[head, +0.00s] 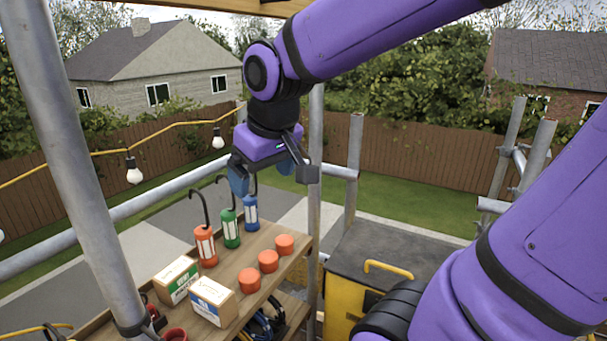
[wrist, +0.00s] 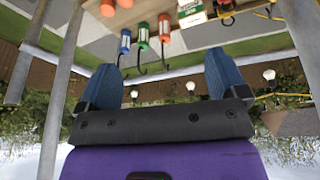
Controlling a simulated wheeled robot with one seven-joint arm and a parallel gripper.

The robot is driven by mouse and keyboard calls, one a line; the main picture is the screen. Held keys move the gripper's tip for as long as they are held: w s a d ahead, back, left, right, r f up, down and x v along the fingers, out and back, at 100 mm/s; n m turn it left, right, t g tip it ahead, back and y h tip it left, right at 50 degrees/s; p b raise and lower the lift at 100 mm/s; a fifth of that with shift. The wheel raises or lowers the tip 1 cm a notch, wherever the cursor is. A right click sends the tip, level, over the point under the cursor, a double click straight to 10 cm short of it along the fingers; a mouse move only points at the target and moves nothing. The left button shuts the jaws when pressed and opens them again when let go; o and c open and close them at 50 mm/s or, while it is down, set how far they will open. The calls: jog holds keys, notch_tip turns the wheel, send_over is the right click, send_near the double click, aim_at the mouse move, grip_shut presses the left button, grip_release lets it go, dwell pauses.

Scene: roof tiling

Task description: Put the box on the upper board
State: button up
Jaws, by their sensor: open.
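Two small cartons stand side by side on a wooden board (head: 235,268): a box with a green label (head: 177,280) and a box with a blue label (head: 213,301). Part of the green-labelled box also shows at the top of the wrist view (wrist: 191,13). My gripper (head: 268,180) is open and empty, above the far end of the board, beyond both boxes. Its two blue fingers (wrist: 163,78) are apart with nothing between them in the wrist view. Another wooden board (head: 292,308) lies lower, partly hidden. A plank (head: 225,5) crosses overhead; I cannot tell which is the upper board.
Several orange cylinders (head: 268,261) line the board's right edge. A scaffold pole (head: 75,150) rises at left. A yellow-and-black chest (head: 385,255) stands at right. Bulbs (head: 134,172) hang from a yellow cable.

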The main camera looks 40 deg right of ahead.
jog(key=s+r+t, duration=0.1)
jog(key=s+r, duration=0.1)
jog(key=s, duration=0.7)
jog(key=shift+d+r+m, duration=0.2)
jog(key=shift+d+m, duration=0.2)
